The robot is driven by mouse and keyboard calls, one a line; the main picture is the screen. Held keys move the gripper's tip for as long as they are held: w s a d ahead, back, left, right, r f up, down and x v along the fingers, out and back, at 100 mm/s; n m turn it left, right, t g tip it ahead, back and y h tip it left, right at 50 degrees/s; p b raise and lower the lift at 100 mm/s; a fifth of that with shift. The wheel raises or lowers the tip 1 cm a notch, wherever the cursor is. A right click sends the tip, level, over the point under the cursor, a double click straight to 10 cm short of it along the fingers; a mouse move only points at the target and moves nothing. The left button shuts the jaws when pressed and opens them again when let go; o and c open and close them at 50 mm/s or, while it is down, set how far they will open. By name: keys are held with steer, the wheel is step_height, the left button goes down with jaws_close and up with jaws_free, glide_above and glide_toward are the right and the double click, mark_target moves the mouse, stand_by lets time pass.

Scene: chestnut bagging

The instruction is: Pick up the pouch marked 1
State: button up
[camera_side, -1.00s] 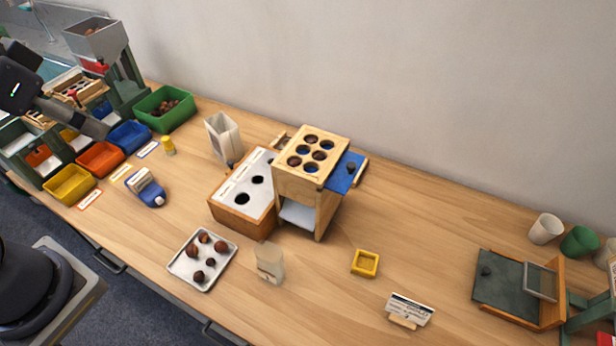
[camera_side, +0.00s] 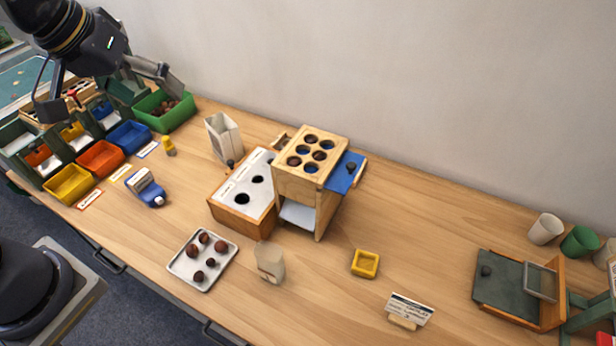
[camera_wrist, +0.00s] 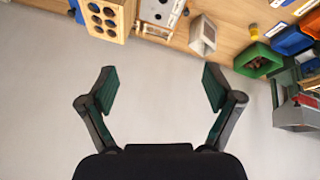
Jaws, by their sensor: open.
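Two pale pouches stand on the table in the side view. One pouch (camera_side: 269,262) stands upright at the front, right of the metal tray, with small dark marks on its face. The other pouch (camera_side: 223,138) stands open-topped at the back, behind the white-topped box; it also shows in the wrist view (camera_wrist: 203,35). I cannot read which is marked 1. My gripper (camera_side: 112,92) is open and empty, high above the bins at the upper left, far from the front pouch. In the wrist view my gripper (camera_wrist: 160,80) has its fingers wide apart before the wall.
A metal tray (camera_side: 176,268) of chestnuts lies left of the front pouch. A wooden stand (camera_side: 284,183) with holes and a white-topped box (camera_side: 232,211) stand behind it. Coloured bins (camera_side: 72,186) fill the left.

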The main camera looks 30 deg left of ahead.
steer(key=w+d+f+g, duration=0.2)
steer(key=w+d+f, duration=0.2)
steer(key=d+f, duration=0.25)
steer(key=m+g+y, duration=0.1)
steer(key=m+g, duration=0.2)
steer(key=g, duration=0.1)
glide_above(269, 259)
step_height(269, 259, down, 15)
steer(key=f, duration=0.9)
steer(key=shift+s+f, duration=0.2)
steer(key=shift+f, duration=0.2)
steer(key=shift+w+f, duration=0.15)
steer(key=shift+f, duration=1.4)
steer(key=shift+w+f, duration=0.1)
steer(key=shift+f, duration=1.45)
steer(key=c, duration=1.1)
